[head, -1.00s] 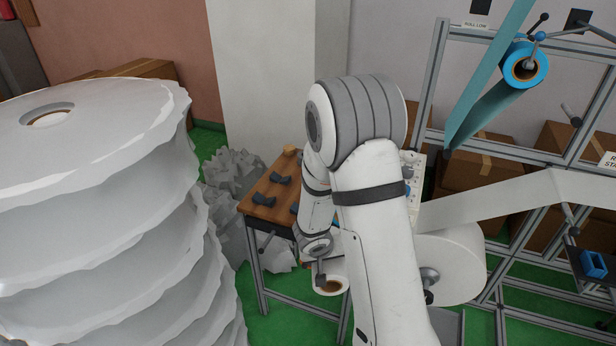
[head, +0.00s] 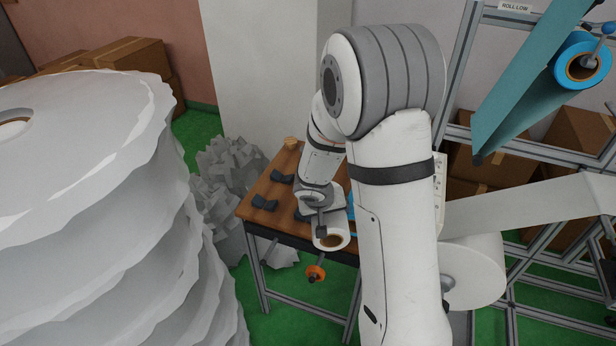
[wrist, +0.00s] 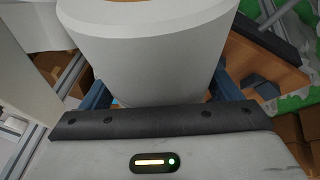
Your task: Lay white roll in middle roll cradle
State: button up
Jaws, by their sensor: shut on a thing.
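My gripper (head: 322,226) is shut on the white roll (head: 331,240), which has a brown core. In the head view the roll appears over the near edge of the wooden table (head: 262,226). Dark cradle blocks (head: 282,178) stand on the table, left of my gripper; another block (head: 264,202) is nearer. My arm hides the table's right part, so I cannot tell which cradle is the middle one.
A tall stack of large white rolls (head: 90,190) fills the left. An orange knob (head: 316,273) on a rod sits below the table's front edge. A metal frame with a blue roll (head: 583,62) and a large white roll (head: 474,268) stand right.

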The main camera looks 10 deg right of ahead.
jog(key=shift+d, duration=0.1)
jog(key=shift+w+r, duration=0.1)
jog(key=shift+w, duration=0.05)
jog(key=shift+w+r, duration=0.1)
jog(key=shift+w, duration=0.05)
jog(key=w+r+m+p, duration=0.3)
jog(key=w+m, duration=0.2)
jog(key=w, duration=1.2)
jog(key=shift+y, duration=0.4)
notch_tip(320, 180, down, 11)
jog(key=b, duration=0.7)
jog(key=shift+s+r, duration=0.15)
jog(key=shift+r, duration=0.05)
jog(key=shift+f+b, duration=0.5)
jog(key=shift+b, duration=0.4)
jog(key=o, duration=1)
jog(key=shift+o, duration=0.2)
jog(key=shift+g, duration=0.3)
